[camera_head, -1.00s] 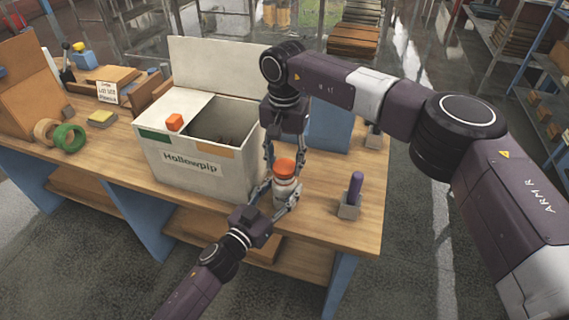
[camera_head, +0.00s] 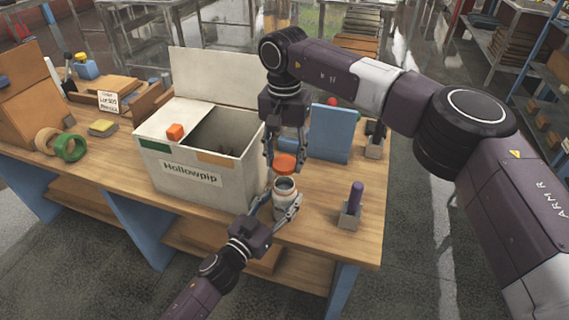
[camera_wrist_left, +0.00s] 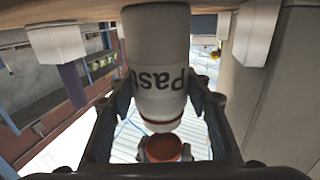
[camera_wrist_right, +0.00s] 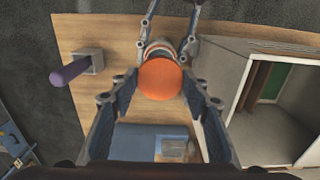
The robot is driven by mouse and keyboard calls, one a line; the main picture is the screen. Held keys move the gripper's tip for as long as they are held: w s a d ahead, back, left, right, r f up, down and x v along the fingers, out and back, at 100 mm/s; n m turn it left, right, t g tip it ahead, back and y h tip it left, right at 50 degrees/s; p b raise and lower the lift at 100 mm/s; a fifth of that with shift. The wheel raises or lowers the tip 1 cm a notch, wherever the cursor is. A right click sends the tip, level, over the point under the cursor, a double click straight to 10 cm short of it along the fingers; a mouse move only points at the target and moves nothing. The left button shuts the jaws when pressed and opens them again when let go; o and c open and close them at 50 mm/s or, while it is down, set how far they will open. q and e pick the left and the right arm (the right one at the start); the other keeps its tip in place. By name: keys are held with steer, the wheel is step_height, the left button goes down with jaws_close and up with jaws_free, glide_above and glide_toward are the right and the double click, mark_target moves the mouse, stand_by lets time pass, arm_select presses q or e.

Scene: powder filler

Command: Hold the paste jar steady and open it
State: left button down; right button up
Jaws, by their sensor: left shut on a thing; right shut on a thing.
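The white paste jar (camera_head: 286,204) stands near the table's front edge, right of the Hollowpip box, with its open mouth showing. My left gripper (camera_head: 276,209) is shut around its body; the "Paste" label shows in the left wrist view (camera_wrist_left: 160,70). The orange lid (camera_head: 284,164) is off the jar, a little above it and slightly behind. My right gripper (camera_head: 287,157), pointing down from above, is shut on the lid. The lid also shows between the fingers in the right wrist view (camera_wrist_right: 160,79), partly covering the jar (camera_wrist_right: 158,47).
A purple-handled item stands in a grey holder (camera_head: 349,216) to the right. A blue panel (camera_head: 331,135) stands behind. Tape rolls (camera_head: 70,147) lie far left.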

arm_select(q)
steer(key=c, duration=1)
jaws_free()
steer(key=shift+o, duration=0.2)
